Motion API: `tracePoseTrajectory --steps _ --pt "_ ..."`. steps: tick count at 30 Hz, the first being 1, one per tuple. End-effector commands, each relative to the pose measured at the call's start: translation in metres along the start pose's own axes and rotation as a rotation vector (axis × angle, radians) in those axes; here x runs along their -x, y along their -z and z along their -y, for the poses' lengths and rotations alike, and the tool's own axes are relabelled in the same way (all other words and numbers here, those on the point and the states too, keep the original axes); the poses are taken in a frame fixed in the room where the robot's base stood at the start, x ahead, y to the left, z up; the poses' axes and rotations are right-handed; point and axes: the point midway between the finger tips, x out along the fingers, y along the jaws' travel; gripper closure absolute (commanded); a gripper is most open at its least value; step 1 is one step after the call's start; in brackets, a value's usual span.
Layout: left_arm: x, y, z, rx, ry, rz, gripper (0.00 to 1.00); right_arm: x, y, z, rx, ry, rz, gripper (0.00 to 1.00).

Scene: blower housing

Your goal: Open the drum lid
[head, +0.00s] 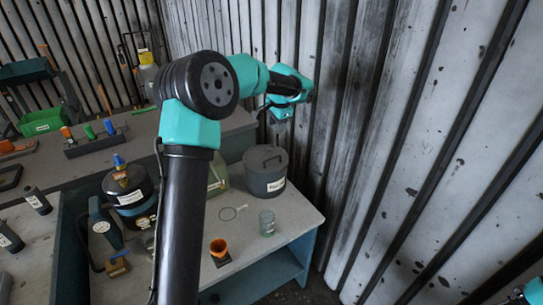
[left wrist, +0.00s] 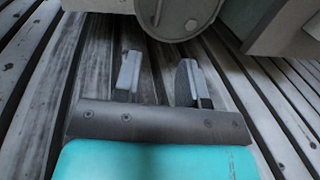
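A dark grey drum (head: 265,176) with a white label stands at the back of the grey workbench in the head view. Its round lid (head: 262,158) sits flat on top, with a raised bar handle. My left arm reaches up across the middle of the head view. The left hand is high near the ribbed wall, above and behind the drum and apart from it. Its fingertips do not show clearly there. In the left wrist view my left gripper (left wrist: 159,78) is open, with two separate fingers and nothing between them.
A glass jar (head: 267,222), an orange cup (head: 219,250) and a thin ring (head: 227,214) are on the bench (head: 290,225). A dark canister (head: 130,196) with a blue top stands left of my arm. The ribbed wall (head: 440,120) closes the right side.

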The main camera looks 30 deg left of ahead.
Motion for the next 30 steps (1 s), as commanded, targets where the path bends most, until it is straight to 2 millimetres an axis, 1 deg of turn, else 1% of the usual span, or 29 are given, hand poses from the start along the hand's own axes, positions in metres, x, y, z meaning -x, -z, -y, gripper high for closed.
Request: tracePoseTrajectory --steps 5,24,27,30 --pt "-0.026 -0.001 0.000 0.001 -0.003 0.003 0.62 0.000 0.000 0.000 0.000 0.000 0.000 1.00" --pt "-0.134 -0.001 -0.001 0.000 -0.003 0.003 0.62 0.000 0.000 0.000 0.000 0.000 0.000 1.00" --pt "-0.148 -0.001 0.000 0.000 -0.003 0.002 0.62 0.000 0.000 0.000 0.000 0.000 0.000 1.00" --pt "-0.157 -0.001 -0.001 0.000 -0.002 0.001 0.62 0.000 0.000 0.000 0.000 0.000 0.000 1.00"
